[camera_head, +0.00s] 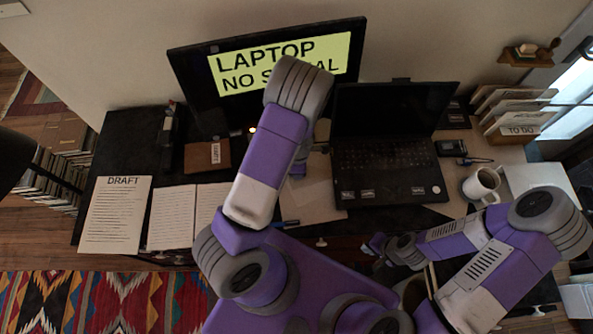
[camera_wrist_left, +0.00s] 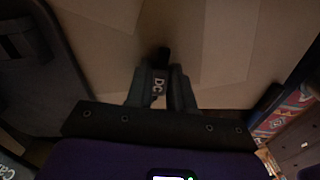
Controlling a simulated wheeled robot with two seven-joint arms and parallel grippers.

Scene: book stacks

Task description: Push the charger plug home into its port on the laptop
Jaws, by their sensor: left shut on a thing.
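The open laptop (camera_head: 385,168) stands on the dark desk with its screen up and black. My left arm reaches up the middle of the head view, just left of the laptop, and hides most of its gripper there. In the left wrist view my left gripper (camera_wrist_left: 161,92) is shut on the dark charger plug (camera_wrist_left: 158,86), marked "DC". The plug's dark tip points away from the gripper, over tan paper, and looks clear of any port. The laptop's port cannot be made out. My right gripper (camera_head: 377,244) is below the laptop, near the desk's front edge, its jaws unclear.
A monitor (camera_head: 262,75) stands behind, left of the laptop. An open notebook (camera_head: 172,216) and a draft sheet (camera_head: 115,218) lie at left. A white mug (camera_head: 482,185) and a letter rack (camera_head: 512,112) stand at right. Flat paper (camera_head: 318,190) lies left of the laptop.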

